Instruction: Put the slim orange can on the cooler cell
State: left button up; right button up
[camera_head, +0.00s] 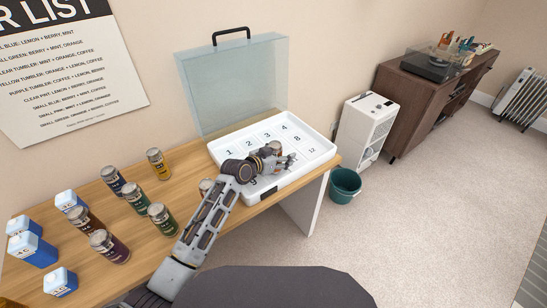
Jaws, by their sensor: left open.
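The cooler (327,156) is a white tray with numbered cells and a raised clear lid, at the right end of the wooden table. My left gripper (288,161) is over the tray, open. A can with a metallic top (275,147) is at the gripper, in the cooler area; its body is mostly hidden, so I cannot tell its colour or whether the fingers touch it. A yellow-orange can (158,166) stands on the table to the left. Another can top (205,186) shows beside my left arm, mostly hidden. My right gripper is not in view.
Several dark cans, including a green one (163,220) and a purple one (110,247), stand on the table's left part. Blue-and-white cartons (33,250) stand at the far left. A green bin (345,185) and a white cabinet (364,128) stand right of the table.

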pick_arm(q)
jog(key=shift+r, duration=0.15)
jog(key=shift+v, duration=1.25)
jog(key=p+v, duration=0.1)
jog(key=v, duration=0.6)
jog(key=shift+v, duration=1.25)
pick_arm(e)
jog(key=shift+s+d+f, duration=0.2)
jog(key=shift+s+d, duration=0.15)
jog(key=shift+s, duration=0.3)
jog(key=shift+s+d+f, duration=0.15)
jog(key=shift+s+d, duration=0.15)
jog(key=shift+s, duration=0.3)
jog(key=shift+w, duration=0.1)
